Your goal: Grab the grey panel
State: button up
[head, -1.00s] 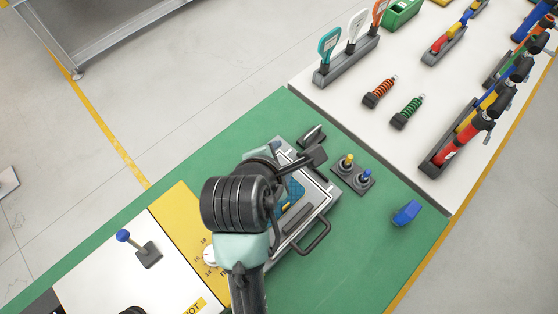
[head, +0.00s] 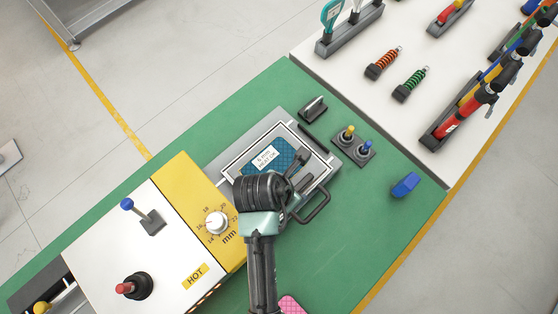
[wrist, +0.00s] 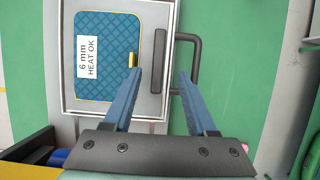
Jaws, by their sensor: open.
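The grey panel (head: 318,167) lies flat on the green bench top, with a dark loop handle (head: 312,207) on its near right edge. A blue quilted board (head: 288,150) labelled "6 mm HEAT OK" lies within its frame. In the wrist view the panel (wrist: 152,32) fills the upper middle, with a dark bar (wrist: 157,60) and the handle (wrist: 195,60) at its right. My gripper (head: 301,171) is open and empty above the panel's handle side. In the wrist view its blue fingers (wrist: 160,73) appear on either side of the dark bar; height above it is unclear.
A yellow strip with a white dial (head: 215,222) and a white box with a blue-knobbed lever (head: 127,204) stand left. Two small switches (head: 353,146), a dark clip (head: 313,109) and a blue block (head: 405,185) sit right. A pink patterned piece (head: 292,305) is at the bottom.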

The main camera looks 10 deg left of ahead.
aim_at(298, 188)
jog(key=x, duration=0.4)
jog(key=shift+w+p, duration=0.25)
jog(key=shift+p, duration=0.05)
jog(key=shift+f, duration=0.25)
jog(key=shift+f, duration=0.25)
grip_shut()
dwell(0.4)
jog(key=shift+w, duration=0.1)
dwell(1.0)
